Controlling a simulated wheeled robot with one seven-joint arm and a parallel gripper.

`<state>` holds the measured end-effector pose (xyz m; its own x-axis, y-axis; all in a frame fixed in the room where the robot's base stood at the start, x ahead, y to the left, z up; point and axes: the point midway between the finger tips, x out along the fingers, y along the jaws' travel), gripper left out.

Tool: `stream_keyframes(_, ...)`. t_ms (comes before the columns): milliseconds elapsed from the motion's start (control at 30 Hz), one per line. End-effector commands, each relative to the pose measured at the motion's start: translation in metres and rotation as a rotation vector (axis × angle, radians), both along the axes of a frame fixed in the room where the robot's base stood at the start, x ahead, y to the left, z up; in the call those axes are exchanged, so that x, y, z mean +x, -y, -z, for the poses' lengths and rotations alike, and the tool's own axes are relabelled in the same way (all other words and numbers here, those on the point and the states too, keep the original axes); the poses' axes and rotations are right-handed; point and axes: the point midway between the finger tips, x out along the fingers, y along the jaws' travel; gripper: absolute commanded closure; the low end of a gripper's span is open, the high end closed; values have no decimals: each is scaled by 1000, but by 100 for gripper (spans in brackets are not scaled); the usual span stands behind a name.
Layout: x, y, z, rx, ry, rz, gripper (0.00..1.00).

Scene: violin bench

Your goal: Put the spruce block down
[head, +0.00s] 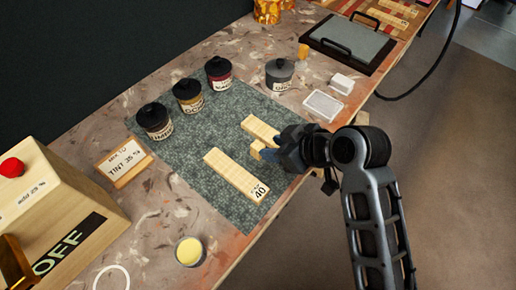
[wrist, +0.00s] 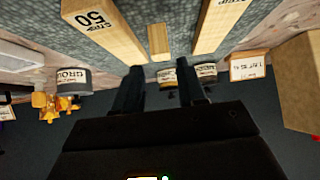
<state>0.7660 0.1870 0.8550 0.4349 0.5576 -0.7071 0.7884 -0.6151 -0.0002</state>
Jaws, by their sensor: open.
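A small pale wooden block, likely the spruce block (head: 256,149), is on or just above the grey-green mat (head: 200,133), between two longer wooden strips. The wrist view shows the block (wrist: 158,42) just beyond my open fingertips, with no finger seen touching it. My gripper (head: 268,155) is low over the mat's right side; its fingers (wrist: 160,68) are apart in the wrist view. The strip marked 40 (head: 230,173) lies in front of the block. The strip marked 50 (wrist: 105,30) lies on the other side, partly hidden by my gripper in the head view.
Several lidded jars (head: 187,95) stand along the mat's far side. A grey jar (head: 280,74) and a white dish (head: 322,105) are toward the upper right. A sign (head: 124,162), a yellow-filled cup (head: 189,251) and an OFF-marked box (head: 60,220) are at left. The bench edge is beneath my arm.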

Motion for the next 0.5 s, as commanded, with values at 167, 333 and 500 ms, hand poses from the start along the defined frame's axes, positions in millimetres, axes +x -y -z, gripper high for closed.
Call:
stream_keyframes(167, 8, -11, 13, 0, -2, -1, 60)
stream_keyframes(333, 16, -23, 25, -1, -2, -1, 60)
stream_keyframes(500, 26, -37, 42, -1, -2, 0, 60)
